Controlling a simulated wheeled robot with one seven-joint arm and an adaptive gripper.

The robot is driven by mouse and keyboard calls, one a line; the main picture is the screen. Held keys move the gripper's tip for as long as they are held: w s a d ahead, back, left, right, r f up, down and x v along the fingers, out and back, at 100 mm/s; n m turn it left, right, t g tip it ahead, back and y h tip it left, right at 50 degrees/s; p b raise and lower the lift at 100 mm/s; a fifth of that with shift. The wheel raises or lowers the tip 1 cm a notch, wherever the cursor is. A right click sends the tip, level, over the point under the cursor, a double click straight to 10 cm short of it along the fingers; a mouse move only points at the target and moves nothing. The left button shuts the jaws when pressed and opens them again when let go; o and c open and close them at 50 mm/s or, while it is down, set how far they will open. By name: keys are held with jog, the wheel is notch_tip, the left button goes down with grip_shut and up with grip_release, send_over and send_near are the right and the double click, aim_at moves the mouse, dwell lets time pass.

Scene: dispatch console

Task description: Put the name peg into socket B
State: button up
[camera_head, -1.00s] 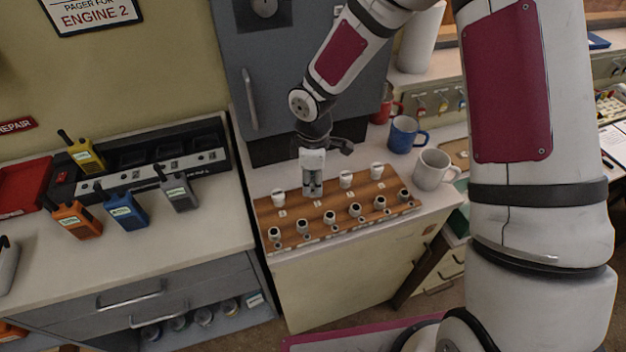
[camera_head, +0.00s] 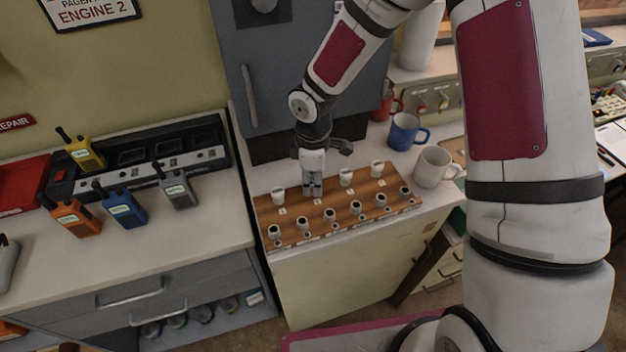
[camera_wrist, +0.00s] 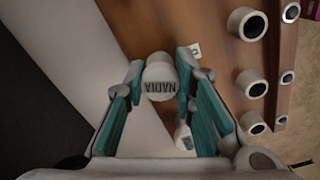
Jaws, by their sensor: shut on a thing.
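My gripper (camera_head: 312,188) is over the back row of a brown wooden board. In the wrist view its two teal-lined fingers (camera_wrist: 160,85) are closed on a white name peg (camera_wrist: 160,78) marked NADIA. In the head view the fingers hide this peg. The board (camera_head: 292,212) has a front row of white sockets with dark round holes, one of them at the left end (camera_head: 274,232). Some of these sockets also show at the right of the wrist view (camera_wrist: 247,23). The small labels are too small to read, so I cannot tell which is socket B.
Other white pieces stand in the back row, at the left (camera_head: 278,196) and right (camera_head: 346,178). A white mug (camera_head: 432,168) and blue mug (camera_head: 403,135) stand right of the board. A grey cabinet (camera_head: 255,60) rises behind. Radios lie on the left counter.

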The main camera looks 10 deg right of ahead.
jog(key=shift+f, duration=0.15)
jog(key=o, duration=0.9)
jog(key=shift+r+p, duration=0.85)
jog(key=shift+r, duration=2.2)
